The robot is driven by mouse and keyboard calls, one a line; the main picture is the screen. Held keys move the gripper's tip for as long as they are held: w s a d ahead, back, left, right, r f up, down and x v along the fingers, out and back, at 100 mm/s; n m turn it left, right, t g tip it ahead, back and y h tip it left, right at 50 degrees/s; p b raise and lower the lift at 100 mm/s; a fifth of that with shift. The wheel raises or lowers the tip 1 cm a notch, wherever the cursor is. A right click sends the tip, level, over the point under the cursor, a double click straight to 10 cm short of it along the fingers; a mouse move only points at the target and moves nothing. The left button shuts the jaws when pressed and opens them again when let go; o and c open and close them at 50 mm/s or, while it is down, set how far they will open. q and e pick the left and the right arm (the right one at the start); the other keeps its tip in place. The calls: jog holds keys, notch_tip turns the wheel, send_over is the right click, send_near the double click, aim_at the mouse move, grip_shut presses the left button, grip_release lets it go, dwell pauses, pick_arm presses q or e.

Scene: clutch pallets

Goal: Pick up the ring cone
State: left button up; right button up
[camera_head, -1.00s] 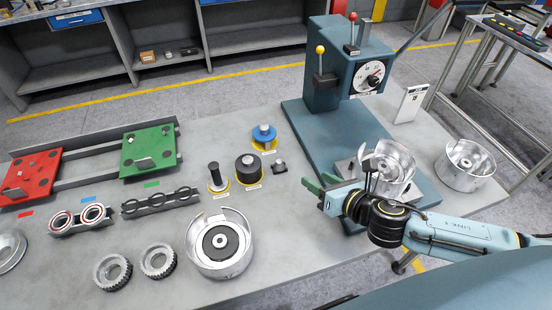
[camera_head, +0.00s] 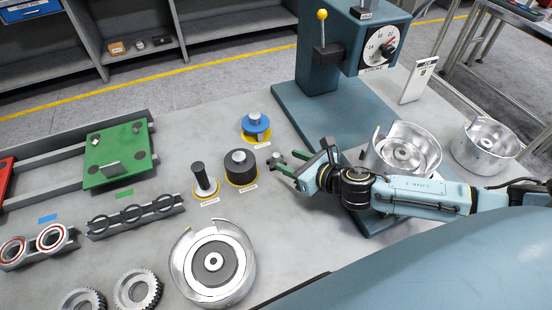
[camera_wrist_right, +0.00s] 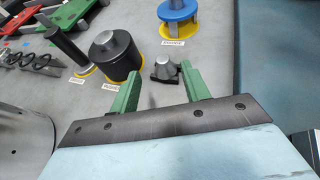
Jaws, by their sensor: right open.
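A small grey cone on a dark base, which looks like the ring cone (camera_head: 275,158), stands on the table right of the black cylinder. It also shows in the right wrist view (camera_wrist_right: 165,69), ahead of the gap between the green fingers. My right gripper (camera_head: 285,161) is open and empty, low over the table with its fingertips close to the cone. In the right wrist view the fingers (camera_wrist_right: 158,78) stand apart on either side of the cone's line. I cannot tell whether they touch it. My left gripper is not in view.
A black cylinder (camera_head: 240,168), a thin black post (camera_head: 203,180) and a blue-topped piece (camera_head: 256,126) stand close by on yellow-ringed spots. A metal bowl (camera_head: 213,263) is at the front. The teal press (camera_head: 337,108) stands behind, with another metal bowl (camera_head: 410,145) at its right.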

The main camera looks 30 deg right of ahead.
aim_at(279, 157)
jog(key=x, duration=0.8)
jog(key=shift+w+f+b, duration=0.25)
jog(key=shift+f+b, duration=0.1)
jog(key=shift+f, duration=0.1)
grip_shut()
